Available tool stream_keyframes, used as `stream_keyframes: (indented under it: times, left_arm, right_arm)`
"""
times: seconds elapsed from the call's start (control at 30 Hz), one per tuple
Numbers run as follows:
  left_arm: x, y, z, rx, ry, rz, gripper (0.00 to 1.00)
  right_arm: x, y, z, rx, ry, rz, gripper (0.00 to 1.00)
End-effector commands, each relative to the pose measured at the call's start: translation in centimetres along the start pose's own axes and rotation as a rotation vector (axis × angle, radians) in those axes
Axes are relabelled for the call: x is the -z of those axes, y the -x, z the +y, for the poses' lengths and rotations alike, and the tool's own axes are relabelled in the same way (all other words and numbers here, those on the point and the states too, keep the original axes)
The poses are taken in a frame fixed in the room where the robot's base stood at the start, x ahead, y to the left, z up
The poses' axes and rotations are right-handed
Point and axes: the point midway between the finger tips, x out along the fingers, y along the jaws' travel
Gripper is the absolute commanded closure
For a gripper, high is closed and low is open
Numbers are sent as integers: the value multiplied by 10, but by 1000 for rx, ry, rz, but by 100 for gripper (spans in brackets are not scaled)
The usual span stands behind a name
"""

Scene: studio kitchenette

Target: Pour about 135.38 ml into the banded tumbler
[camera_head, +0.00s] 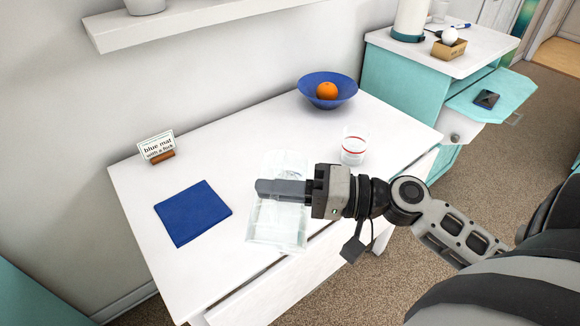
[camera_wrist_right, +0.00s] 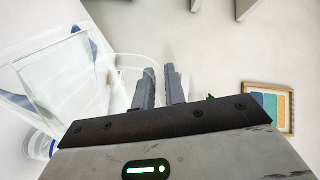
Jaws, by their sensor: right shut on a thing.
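The banded tumbler (camera_head: 353,146) is a clear glass with a red band. It stands upright on the white table, right of my right gripper and in front of the blue bowl. My right gripper (camera_head: 268,190) is shut on a clear container (camera_head: 277,226), which looks like a jug, over the middle of the table. The right wrist view also shows the clear container (camera_wrist_right: 65,78), left of the gripper's fingers (camera_wrist_right: 160,90). I cannot tell how much liquid is in the container or in the tumbler. My left gripper is not in view.
A blue bowl (camera_head: 311,89) with an orange (camera_head: 327,91) stands at the table's back. A blue mat (camera_head: 186,221) lies at the left, below a small sign (camera_head: 157,147). The white table (camera_head: 250,130) is clear between the sign and the bowl. A teal cabinet (camera_head: 385,75) with an open drawer stands at the right.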

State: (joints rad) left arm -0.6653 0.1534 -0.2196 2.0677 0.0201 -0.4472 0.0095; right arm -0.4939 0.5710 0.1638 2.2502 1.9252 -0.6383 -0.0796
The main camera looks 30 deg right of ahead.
Motion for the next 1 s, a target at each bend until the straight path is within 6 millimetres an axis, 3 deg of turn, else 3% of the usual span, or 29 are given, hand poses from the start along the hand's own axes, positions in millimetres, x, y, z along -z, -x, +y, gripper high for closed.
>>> stream_keyframes:
  times: [1.0]
  left_arm:
    - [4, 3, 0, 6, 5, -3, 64]
  right_arm:
    - [9, 0, -6, 6, -34, 1, 100]
